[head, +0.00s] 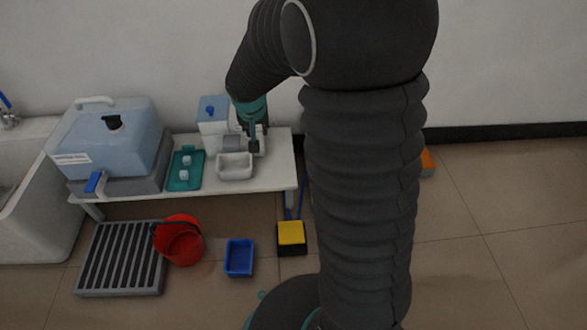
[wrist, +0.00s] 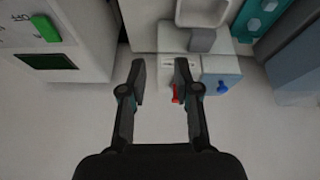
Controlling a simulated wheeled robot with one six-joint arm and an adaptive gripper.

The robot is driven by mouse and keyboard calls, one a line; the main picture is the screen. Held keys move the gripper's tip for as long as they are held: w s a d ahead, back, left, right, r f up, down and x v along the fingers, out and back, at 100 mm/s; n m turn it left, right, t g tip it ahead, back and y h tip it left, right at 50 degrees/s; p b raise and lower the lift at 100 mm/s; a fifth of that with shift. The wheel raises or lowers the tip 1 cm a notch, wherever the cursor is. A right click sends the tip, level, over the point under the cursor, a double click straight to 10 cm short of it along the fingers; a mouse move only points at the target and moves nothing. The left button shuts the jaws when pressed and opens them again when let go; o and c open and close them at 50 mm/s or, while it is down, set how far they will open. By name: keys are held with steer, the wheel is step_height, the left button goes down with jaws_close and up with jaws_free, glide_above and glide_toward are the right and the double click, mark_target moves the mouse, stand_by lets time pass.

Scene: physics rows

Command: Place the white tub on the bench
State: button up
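The white tub (head: 235,173) is a small open rectangular container. It sits on the white bench (head: 270,179), near the front edge and right of the green tray. The tub also shows at the top of the wrist view (wrist: 204,14), partly cut off. My gripper (head: 254,144) is over the bench's right part, just behind and right of the tub. In the wrist view my gripper (wrist: 161,72) is open, with its two fingers apart and nothing held between them. The tub lies beyond the fingertips, outside the gripper.
A green tray (head: 183,183) and large blue tank (head: 115,140) stand left. A box with a green button (wrist: 45,28) is left in the wrist view.

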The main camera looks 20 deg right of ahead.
steer(key=s+r+n, duration=0.1)
steer(key=s+r, duration=1)
steer(key=s, duration=0.2)
steer(key=s+r+n+y, duration=0.1)
steer(key=s+r+n, duration=0.1)
steer(key=s, duration=1.3)
steer(key=shift+s+a+r+t+y, duration=0.25)
steer(key=shift+s+a+t+y, duration=0.05)
steer(key=shift+a+t, duration=0.1)
steer(key=shift+o, duration=0.3)
